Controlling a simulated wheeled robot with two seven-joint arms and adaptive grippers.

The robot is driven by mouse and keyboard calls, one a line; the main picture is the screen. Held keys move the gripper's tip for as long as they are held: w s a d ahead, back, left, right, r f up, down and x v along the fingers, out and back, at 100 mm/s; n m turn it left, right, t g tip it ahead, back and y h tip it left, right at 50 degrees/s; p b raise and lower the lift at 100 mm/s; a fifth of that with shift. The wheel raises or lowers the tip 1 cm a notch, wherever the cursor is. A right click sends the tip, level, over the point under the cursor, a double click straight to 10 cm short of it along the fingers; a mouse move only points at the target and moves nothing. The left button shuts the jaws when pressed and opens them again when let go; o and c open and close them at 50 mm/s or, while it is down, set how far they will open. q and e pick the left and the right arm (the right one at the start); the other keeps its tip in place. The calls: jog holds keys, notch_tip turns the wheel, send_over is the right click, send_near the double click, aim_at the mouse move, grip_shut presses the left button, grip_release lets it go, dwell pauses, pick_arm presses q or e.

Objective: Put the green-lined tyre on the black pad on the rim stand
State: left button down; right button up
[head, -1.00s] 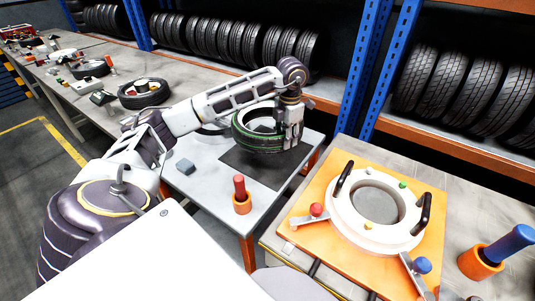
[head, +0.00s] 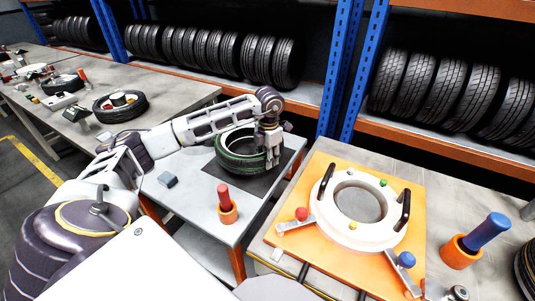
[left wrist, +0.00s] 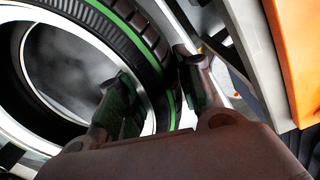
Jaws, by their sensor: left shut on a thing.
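The green-lined tyre (head: 238,158) lies roughly flat over the black pad (head: 268,184) on the small grey table. My left gripper (head: 273,160) is shut on the tyre's right side. In the left wrist view, the fingers (left wrist: 158,95) straddle the tyre wall (left wrist: 135,45), one inside the opening and one outside. Whether the tyre touches the pad is unclear. The rim stand (head: 334,232) is an orange board to the right, carrying a white ring (head: 345,232) with two black handles. My right gripper is not in view.
A blue peg in an orange cup (head: 462,252) stands right of the rim stand. Tyre racks with blue posts (head: 368,70) line the back.

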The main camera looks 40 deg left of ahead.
pick_arm(q)
jog(key=shift+f, duration=0.55)
notch_tip(320, 180, down, 2)
jog(key=shift+f, duration=0.25)
jog(key=c, duration=1.4)
grip_release()
jog(key=shift+f, duration=0.1)
jog(key=shift+c, duration=0.2)
jog(key=shift+o, duration=2.4)
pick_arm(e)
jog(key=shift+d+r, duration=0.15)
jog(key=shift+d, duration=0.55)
